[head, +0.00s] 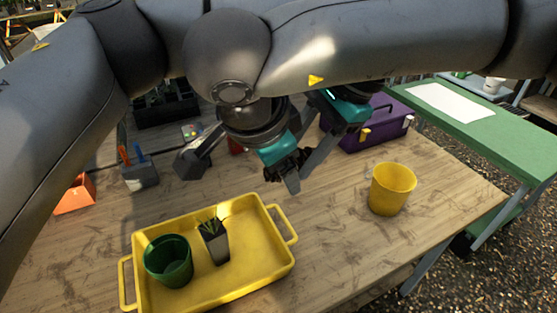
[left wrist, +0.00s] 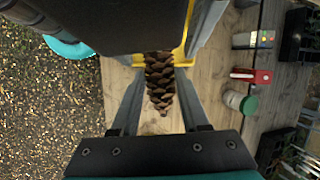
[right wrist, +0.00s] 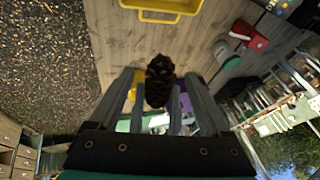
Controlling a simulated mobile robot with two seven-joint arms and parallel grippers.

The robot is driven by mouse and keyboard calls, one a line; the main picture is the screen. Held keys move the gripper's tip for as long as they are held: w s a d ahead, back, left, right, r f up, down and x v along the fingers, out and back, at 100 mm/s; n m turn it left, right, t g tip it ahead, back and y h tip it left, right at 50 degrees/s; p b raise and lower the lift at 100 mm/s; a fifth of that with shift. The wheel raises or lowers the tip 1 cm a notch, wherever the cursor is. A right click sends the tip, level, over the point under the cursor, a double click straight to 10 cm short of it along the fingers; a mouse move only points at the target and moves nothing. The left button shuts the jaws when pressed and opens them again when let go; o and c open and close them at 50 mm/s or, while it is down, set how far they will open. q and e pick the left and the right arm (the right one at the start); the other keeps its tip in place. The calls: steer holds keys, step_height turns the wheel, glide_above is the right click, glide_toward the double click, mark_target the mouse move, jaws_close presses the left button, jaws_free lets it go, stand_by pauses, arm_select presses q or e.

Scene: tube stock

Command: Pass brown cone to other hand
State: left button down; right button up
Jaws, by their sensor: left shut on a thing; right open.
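The brown cone (left wrist: 159,82) is a scaly pine cone, seen large in the left wrist view between the fingers of my left gripper (left wrist: 155,108), which is shut on it. In the right wrist view the cone (right wrist: 160,76) lies between the spread fingers of my right gripper (right wrist: 157,105), which is open. I cannot tell whether those fingers touch it. In the head view both teal grippers meet above the table, and the cone shows only as a dark patch (head: 288,166) partly hidden by the fingers.
A yellow tray (head: 262,265) at the front holds a green pot (head: 168,262) and a small potted plant (head: 215,245). A yellow pot (head: 392,190) stands right, with a purple toolbox (head: 380,125) behind. An orange pot (head: 75,195) stands left. Bare wood lies between tray and yellow pot.

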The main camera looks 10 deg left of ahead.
jaws_close()
arm_select(q)
steer(key=shift+c, duration=1.6)
jaws_free()
steer(key=shift+r, duration=0.1)
